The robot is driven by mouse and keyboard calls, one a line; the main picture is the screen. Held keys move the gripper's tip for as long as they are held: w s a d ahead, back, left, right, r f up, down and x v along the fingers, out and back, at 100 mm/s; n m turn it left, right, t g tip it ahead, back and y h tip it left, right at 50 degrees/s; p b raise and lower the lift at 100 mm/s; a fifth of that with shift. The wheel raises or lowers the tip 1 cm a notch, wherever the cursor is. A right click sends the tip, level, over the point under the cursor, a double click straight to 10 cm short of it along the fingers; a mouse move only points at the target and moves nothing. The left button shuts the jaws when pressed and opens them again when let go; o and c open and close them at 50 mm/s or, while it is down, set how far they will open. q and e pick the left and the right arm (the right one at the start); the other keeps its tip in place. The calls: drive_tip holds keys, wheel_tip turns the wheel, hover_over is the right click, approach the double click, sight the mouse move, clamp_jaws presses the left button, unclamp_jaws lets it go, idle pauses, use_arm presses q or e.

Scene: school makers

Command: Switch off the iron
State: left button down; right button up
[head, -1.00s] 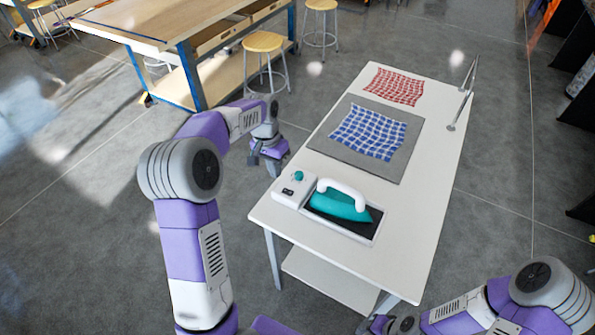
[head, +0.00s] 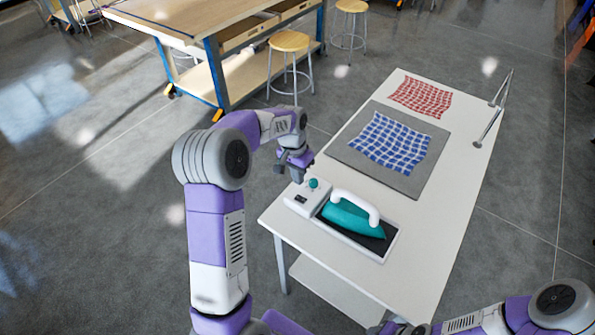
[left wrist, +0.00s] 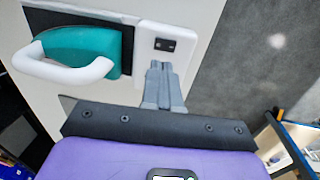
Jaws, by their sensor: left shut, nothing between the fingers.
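The iron (head: 352,221), teal with a white handle, rests on a dark plate in its white stand on the table. It also shows at upper left in the left wrist view (left wrist: 88,50). My right gripper (head: 392,328) is mostly cut off.
A white table (head: 425,235) carries a grey mat (head: 345,155) with a blue checked cloth (head: 388,143). A red checked cloth (head: 420,97) lies behind it, near a metal rail (head: 490,125). A wooden workbench (head: 190,20) and stools stand at the back left.

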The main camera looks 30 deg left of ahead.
sight(302, 201)
use_arm(q)
drive_tip(key=f, duration=0.6)
drive_tip(key=d+f, duration=0.1)
drive_tip(key=f, duration=0.2)
use_arm(e)
drive_tip(key=shift+f, duration=0.3)
